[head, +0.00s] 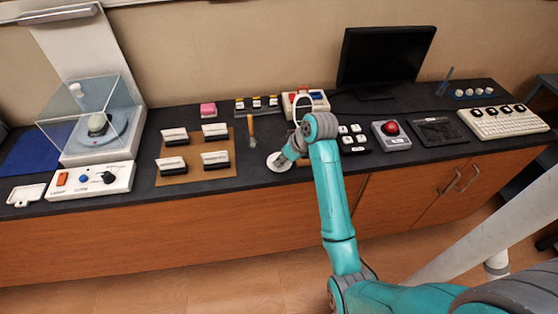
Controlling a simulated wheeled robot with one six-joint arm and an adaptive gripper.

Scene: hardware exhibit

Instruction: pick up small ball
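Several small white balls (473,92) sit in a row on a dark blue holder at the back right of the counter. A red ball (391,127) sits in a grey box right of the middle. A pale greenish ball (97,122) sits inside a clear case at the left. My gripper (283,158) is at the counter's middle front, by a white disc (278,165). It is far from the white balls. Its fingers are too small and too hidden by my wrist to tell whether they are open or shut.
Between my arm and the white balls are white key blocks (352,138), a black pad (438,131) and a monitor (385,55). A cream keyboard (503,121) lies in front of the balls. A brown board (195,154) with card holders lies left of my gripper.

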